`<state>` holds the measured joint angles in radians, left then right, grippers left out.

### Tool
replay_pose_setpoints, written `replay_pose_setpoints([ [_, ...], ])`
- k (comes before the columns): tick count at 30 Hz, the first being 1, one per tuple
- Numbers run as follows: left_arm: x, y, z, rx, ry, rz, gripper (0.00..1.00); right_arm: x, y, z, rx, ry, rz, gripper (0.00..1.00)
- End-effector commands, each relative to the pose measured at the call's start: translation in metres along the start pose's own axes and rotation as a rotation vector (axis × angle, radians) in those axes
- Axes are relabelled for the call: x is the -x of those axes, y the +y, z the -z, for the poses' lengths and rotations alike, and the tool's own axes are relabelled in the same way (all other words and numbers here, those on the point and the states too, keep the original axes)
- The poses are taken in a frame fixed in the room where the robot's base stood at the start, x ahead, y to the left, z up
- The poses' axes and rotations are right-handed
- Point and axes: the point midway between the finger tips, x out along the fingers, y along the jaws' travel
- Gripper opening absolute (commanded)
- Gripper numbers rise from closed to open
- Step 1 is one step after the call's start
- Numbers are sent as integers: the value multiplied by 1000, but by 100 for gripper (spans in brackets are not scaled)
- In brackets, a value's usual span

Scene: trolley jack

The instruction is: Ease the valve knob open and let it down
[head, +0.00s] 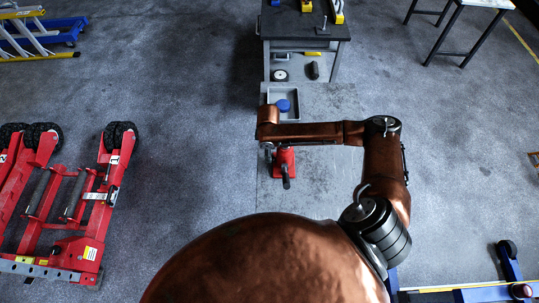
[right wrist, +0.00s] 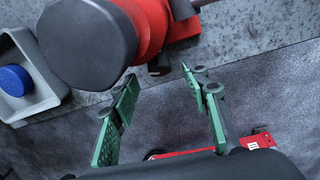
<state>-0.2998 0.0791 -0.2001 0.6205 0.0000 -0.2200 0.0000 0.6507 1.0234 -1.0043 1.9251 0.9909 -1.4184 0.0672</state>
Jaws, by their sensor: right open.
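The red jack (head: 284,160) stands on the lighter floor patch below my right arm in the head view, with a dark handle-like part (head: 286,178) on its near side. In the right wrist view the jack's red body (right wrist: 151,28) is at the top, with a large dark grey rounded end (right wrist: 85,45) close to the camera. I cannot tell whether this end is the valve knob. My right gripper (right wrist: 159,74) is open, its green-padded fingers apart with nothing between them, just below the red body. In the head view my arm hides most of it. My left gripper is in neither view.
A grey tray (head: 271,97) holding a blue round thing (head: 284,105) lies just beyond the arm. A workbench (head: 303,28) stands behind it. Red wheeled equipment (head: 66,205) is at the left. Open floor (head: 190,130) lies between.

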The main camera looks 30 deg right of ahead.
Motion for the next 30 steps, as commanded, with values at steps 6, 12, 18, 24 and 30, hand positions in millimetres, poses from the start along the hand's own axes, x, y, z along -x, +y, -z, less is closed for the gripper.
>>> replay_pose_setpoints([
  [6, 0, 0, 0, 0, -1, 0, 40, -29, 0, 1, 2, 0, 1, 42],
  [12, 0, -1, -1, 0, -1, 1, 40, -38, 0, 1, 4, 0, -1, 42],
  [18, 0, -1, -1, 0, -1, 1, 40, -38, 0, 1, 4, 0, -1, 42],
  [24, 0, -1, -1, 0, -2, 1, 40, -38, 0, 1, 4, 0, -1, 29],
  [30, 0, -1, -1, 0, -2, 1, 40, -38, 0, 1, 4, 0, 0, 15],
])
